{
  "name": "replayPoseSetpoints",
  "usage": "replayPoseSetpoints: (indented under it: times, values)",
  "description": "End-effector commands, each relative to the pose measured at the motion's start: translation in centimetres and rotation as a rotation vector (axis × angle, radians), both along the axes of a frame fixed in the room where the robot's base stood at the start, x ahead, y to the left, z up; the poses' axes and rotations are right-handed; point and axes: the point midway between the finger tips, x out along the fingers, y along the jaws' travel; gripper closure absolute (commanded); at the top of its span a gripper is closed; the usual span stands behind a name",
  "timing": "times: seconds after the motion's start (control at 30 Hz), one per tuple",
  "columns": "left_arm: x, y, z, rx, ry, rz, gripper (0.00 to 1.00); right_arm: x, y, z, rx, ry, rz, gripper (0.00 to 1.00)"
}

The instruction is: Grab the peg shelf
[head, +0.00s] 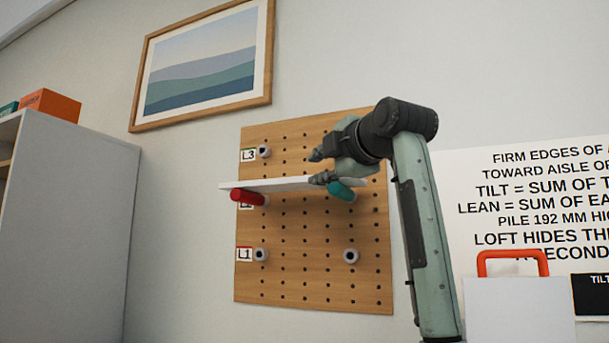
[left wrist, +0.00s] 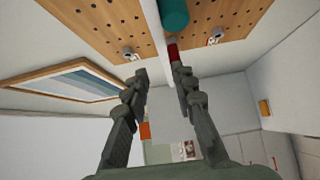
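The peg shelf (head: 270,184) is a thin white board on a wooden pegboard (head: 310,285), at the middle row. A red peg (head: 247,197) shows under its left end and a teal peg (head: 341,192) under its right part. My left gripper (head: 318,167) is in front of the shelf, right of its middle. In the left wrist view, its two fingers (left wrist: 160,73) are spread, one on each side of the white board (left wrist: 157,35), with gaps visible. The red peg (left wrist: 173,52) and teal peg (left wrist: 174,14) lie on the right finger's side. My right gripper is not in view.
Bare grey pegs stick out at the L3 label (head: 248,154) and along the L1 row (head: 245,254). A framed picture (head: 205,65) hangs upper left. A white cabinet (head: 75,200) stands left. A text sign (head: 535,200) and a red-handled white box (head: 515,308) are right.

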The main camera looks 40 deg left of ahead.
Motion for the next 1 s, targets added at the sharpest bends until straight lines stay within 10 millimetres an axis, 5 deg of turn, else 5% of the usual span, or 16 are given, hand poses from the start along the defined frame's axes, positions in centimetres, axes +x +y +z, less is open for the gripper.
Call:
replayPoseSetpoints:
  times: [0.4,0.87,1.0]
  values:
    - [3.0,4.7,0.1,-0.001,0.002,0.000,0.74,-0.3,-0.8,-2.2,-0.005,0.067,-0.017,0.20]
    - [3.5,5.6,0.0,-0.001,-0.001,0.000,0.74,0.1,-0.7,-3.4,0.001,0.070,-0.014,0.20]
    - [3.5,5.6,0.0,0.000,0.000,0.000,0.81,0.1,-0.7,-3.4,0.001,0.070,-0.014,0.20]
